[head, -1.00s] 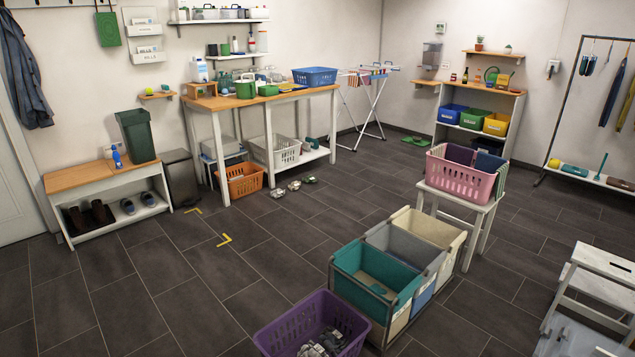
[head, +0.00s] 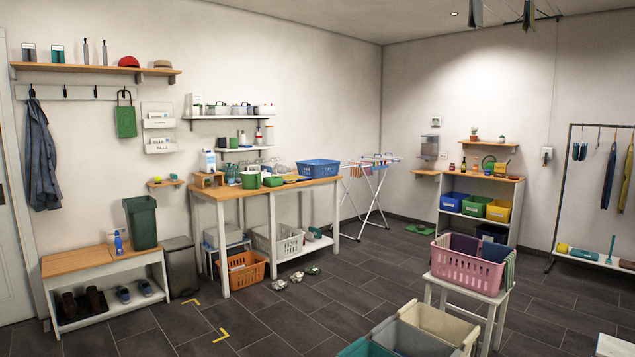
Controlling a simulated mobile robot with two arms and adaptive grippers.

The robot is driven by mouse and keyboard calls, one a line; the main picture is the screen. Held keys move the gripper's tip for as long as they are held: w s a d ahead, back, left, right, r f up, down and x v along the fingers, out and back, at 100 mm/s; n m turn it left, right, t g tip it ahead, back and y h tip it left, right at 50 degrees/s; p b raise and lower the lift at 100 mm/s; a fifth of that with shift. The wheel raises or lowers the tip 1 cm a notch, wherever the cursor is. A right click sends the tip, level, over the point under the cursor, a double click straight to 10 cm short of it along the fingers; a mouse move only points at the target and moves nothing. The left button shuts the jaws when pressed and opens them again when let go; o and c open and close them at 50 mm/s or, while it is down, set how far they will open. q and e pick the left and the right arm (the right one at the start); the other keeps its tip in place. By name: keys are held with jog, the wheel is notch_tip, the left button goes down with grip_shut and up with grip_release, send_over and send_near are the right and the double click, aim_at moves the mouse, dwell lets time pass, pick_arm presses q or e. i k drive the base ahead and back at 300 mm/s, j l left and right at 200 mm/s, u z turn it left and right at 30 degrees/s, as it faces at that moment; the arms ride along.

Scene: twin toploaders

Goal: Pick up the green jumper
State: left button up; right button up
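I cannot make out a green jumper for certain. A pink basket (head: 463,271) on a white stool holds dark purple and navy cloth, and a grey-green cloth (head: 509,268) hangs at its right end. A dark green hanging piece (head: 528,14) shows at the top edge, cut off by the frame, so I cannot tell what it is. Neither of my grippers is in view.
A three-part sorter (head: 416,332) with teal, grey and cream bins stands in front, partly cut off. A wooden-topped table (head: 292,190) and a low bench (head: 78,261) line the left wall. A drying rack (head: 366,190) stands behind. Left-centre floor is largely clear.

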aim_at(312, 270)
jog(key=i+j+u, duration=0.4)
jog(key=j, duration=0.15)
jog(key=i+j+u, duration=0.8)
jog(key=i+j+z, duration=0.1)
jog(key=i, duration=0.35)
jog(key=i+j+z, duration=0.1)
jog(key=i, duration=0.35)
jog(key=i+j+z, duration=0.1)
jog(key=i+j, duration=0.15)
jog(key=i, duration=0.2)
jog(key=i+j+z, duration=0.1)
jog(key=i, duration=0.35)
jog(key=i+l+z, duration=0.3)
jog(key=i+z, duration=0.2)
jog(key=i+l+z, duration=0.1)
jog(key=i+z, duration=0.35)
jog(key=i+j+z, duration=0.15)
jog(key=i+z, duration=0.35)
jog(key=i+j+z, duration=0.3)
jog(key=i+z, duration=0.2)
jog(key=i+l, duration=0.15)
jog(key=i, duration=0.85)
jog(key=i+l, duration=0.1)
jog(key=i, duration=0.9)
jog(key=i+u, duration=0.1)
jog(key=i, duration=0.7)
jog(key=i+l+u, duration=0.1)
jog(key=i, duration=0.75)
